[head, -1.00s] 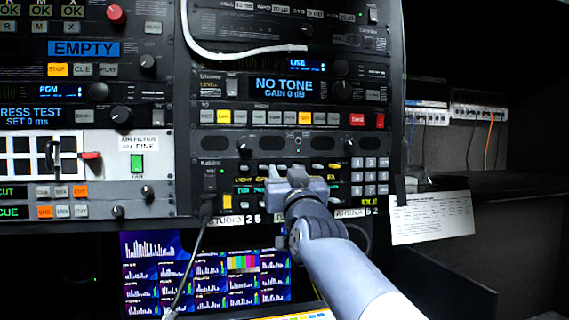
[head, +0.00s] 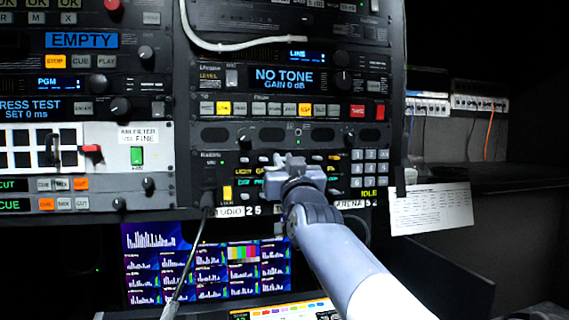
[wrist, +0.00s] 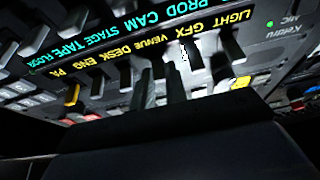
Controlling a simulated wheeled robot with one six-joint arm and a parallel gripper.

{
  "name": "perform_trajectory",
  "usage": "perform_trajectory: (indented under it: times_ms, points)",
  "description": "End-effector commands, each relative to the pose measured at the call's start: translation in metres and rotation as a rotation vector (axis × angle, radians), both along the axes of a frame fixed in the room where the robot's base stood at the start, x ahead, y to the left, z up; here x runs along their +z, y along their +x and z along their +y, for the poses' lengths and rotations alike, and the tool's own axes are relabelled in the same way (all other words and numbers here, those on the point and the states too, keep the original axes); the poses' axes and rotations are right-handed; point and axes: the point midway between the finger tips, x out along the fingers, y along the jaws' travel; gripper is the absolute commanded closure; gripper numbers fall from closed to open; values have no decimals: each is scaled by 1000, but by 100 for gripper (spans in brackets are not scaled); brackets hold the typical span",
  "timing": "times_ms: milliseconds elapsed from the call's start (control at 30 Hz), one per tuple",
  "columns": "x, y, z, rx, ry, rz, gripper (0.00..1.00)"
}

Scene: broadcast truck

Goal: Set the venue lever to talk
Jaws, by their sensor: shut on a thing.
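The intercom panel (head: 225,172) is low in the middle rack. It also shows close and tilted in the wrist view, with lit labels including VENUE (wrist: 152,47) between GFX and DESK. A row of small levers runs below those labels. My gripper (wrist: 161,88) is at this row, with its two fingers close together at the VENUE position. The jaws are shut on the venue lever (wrist: 158,69), which is mostly hidden between the fingers, so its position is unclear. In the head view my gripper (head: 286,168) covers the middle of the panel.
A yellow lever (wrist: 72,96) sits near the PA label. A grey lever (wrist: 230,47) stands by LIGHT. A cable (head: 190,255) hangs from the panel's left. A monitor (head: 140,270) is below. A white paper (head: 430,208) hangs at right.

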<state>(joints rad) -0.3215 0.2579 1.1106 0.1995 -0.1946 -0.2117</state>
Motion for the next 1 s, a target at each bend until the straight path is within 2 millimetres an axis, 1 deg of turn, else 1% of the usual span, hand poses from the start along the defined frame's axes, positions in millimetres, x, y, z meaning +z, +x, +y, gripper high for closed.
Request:
perform_trajectory:
  times_ms: [167,367,667,1000]
  points:
    - [-1,0,0,0,1,-3,100]
    - [-9,1,0,-1,13,-47,100]
    - [-13,2,0,-1,44,-152,100]
    - [-20,5,1,-1,90,-313,100]
